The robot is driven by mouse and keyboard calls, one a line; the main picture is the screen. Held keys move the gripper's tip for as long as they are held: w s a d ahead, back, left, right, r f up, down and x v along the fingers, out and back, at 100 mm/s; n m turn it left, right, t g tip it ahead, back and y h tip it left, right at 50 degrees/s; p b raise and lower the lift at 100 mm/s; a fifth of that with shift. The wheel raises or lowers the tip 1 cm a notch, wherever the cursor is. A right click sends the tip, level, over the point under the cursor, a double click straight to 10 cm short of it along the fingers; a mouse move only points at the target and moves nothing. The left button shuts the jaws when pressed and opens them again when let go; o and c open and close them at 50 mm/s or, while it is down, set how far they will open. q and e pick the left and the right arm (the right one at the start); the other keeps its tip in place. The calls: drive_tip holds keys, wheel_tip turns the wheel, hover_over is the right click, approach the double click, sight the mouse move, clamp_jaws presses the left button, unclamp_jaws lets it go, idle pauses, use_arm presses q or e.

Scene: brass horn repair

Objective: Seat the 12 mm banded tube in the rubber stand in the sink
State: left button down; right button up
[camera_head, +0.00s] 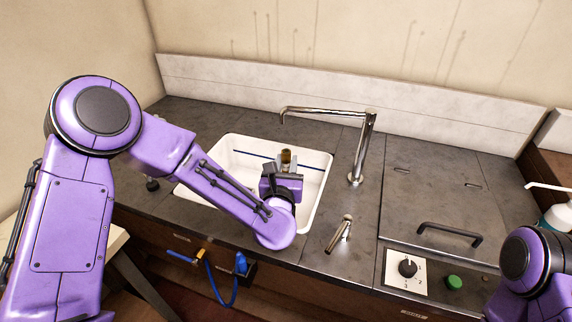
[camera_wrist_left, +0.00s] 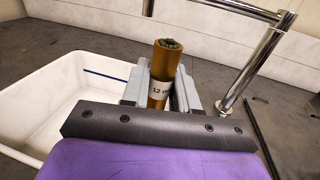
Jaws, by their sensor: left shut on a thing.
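My left gripper (camera_head: 285,167) is over the white sink (camera_head: 318,196), toward its right side. It is shut on a brass-coloured tube (camera_wrist_left: 166,61) with a white band that reads "12". In the left wrist view the tube stands nearly upright between the grey fingers, its dark greenish top end showing. In the head view only a small brownish part of the tube (camera_head: 287,156) shows above the gripper. The tube's lower end is hidden. The rubber stand cannot be made out; my gripper and arm cover part of the sink. My right gripper is not in view; part of my right arm shows at lower right.
A chrome faucet (camera_head: 368,145) stands right of the sink, its spout reaching left behind the gripper. A small metal fitting (camera_head: 340,234) is on the counter in front. A panel with a black handle (camera_head: 449,234) and a pump bottle (camera_head: 557,217) are at right.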

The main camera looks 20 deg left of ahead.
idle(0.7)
use_arm(q)
drive_tip(key=shift+b, duration=0.35)
drive_tip(key=shift+f, duration=0.1)
drive_tip(key=shift+f+b, duration=0.3)
drive_tip(key=shift+b, duration=0.1)
wheel_tip(320, 180, down, 9)
drive_tip(key=b, duration=0.9)
idle(2.2)
drive_tip(key=c, duration=0.8)
unclamp_jaws()
drive_tip(key=shift+r, duration=0.1)
